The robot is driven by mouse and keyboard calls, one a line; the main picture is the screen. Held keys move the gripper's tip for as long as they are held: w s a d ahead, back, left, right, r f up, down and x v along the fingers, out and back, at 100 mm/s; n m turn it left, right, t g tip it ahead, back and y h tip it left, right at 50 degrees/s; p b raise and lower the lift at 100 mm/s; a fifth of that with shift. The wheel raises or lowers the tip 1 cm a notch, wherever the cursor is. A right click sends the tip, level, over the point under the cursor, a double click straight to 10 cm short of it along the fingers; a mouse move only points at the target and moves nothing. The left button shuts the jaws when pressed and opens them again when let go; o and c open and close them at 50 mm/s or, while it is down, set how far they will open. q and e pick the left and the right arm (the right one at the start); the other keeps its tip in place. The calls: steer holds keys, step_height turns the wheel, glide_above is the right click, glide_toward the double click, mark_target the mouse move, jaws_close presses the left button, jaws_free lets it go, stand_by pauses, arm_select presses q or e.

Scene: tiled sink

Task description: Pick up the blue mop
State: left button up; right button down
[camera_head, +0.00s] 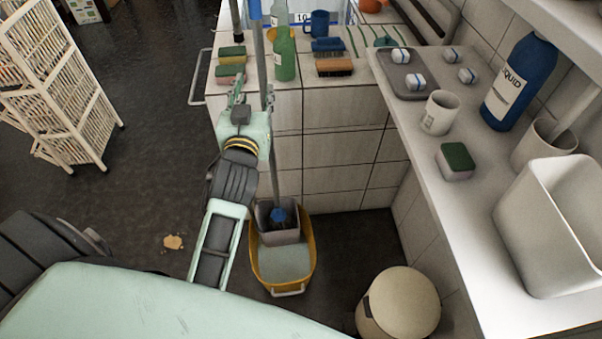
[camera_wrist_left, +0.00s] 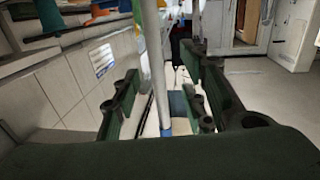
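The blue mop has a long grey pole (camera_head: 259,50) with a blue upper part (camera_head: 256,9). Its blue lower end (camera_head: 278,216) stands in the grey wringer of a yellow bucket (camera_head: 284,262). My left gripper (camera_head: 252,94) is at the pole, in front of the tiled counter. In the left wrist view a light pole (camera_wrist_left: 156,65) runs between the two spread fingers of the left gripper (camera_wrist_left: 163,85), with visible space on both sides. The left gripper looks open, and I see no clear contact. My right gripper is not in view.
The counter (camera_head: 345,107) holds a green bottle (camera_head: 285,55), sponges and brushes close behind the gripper. A shelf on the right carries a mug (camera_head: 440,113), a blue bottle (camera_head: 519,80) and a white bin (camera_head: 548,235). A cream bin (camera_head: 399,302) stands on the floor. Dark floor at left is mostly clear.

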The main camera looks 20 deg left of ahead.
mark_target(260, 71)
arm_select(q)
steer(key=shift+w+r, duration=0.7)
steer(key=p+x, duration=0.1)
steer(key=x, duration=0.5)
steer(key=shift+w+p, duration=0.1)
steer(key=shift+p, duration=0.3)
steer(key=shift+w+a, duration=0.15)
steer(key=shift+w, duration=0.1)
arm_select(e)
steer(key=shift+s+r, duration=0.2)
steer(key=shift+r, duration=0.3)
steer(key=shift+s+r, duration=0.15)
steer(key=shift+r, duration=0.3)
arm_select(q)
steer(key=shift+c, duration=0.4)
jaws_close()
steer(key=shift+r, duration=0.1)
